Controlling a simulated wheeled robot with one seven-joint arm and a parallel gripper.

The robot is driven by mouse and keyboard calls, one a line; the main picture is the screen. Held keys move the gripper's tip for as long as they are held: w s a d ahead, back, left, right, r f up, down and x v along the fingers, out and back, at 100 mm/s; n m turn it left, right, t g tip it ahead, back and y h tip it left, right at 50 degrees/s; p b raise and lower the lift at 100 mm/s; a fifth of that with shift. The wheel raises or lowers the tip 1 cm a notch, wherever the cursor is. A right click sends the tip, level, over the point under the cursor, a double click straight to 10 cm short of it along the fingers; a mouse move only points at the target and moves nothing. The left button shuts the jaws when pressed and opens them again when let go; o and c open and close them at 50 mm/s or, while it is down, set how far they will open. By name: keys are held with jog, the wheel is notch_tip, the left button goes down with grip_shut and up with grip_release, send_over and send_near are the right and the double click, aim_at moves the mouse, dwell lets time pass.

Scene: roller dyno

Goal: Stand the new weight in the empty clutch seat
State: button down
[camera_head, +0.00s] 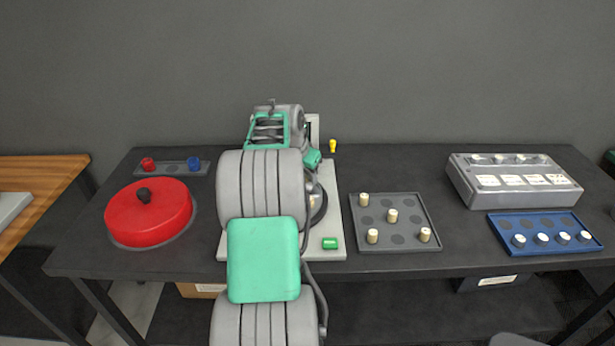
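Several cream cylindrical weights stand in a dark grey tray (429,243) right of my arm. One weight (392,216) is near its middle, one (364,200) at the back left, one (372,236) at the front left and one (425,235) at the front right. Several round tray spots are bare. The dark round clutch (319,203) shows only at its right edge on a light grey base (333,222); my arm covers most of it. A small cream piece shows inside that edge. The empty seat cannot be made out.
A red round cover (150,212) with a black knob sits at left, before a small tray (173,169) with red and blue knobs. A grey gauge box (515,181) and a blue tray (545,224) of white-topped pieces are at right. A green button (330,243) is on the base's front.

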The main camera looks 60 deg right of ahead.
jog(key=shift+f+b, duration=0.4)
jog(key=shift+f, duration=0.05)
jog(key=c, duration=1.2)
grip_release()
jog(key=shift+o, duration=0.6)
jog(key=o, duration=0.3)
jog(key=shift+r+p, duration=2.5)
jog(key=shift+r, duration=1.05)
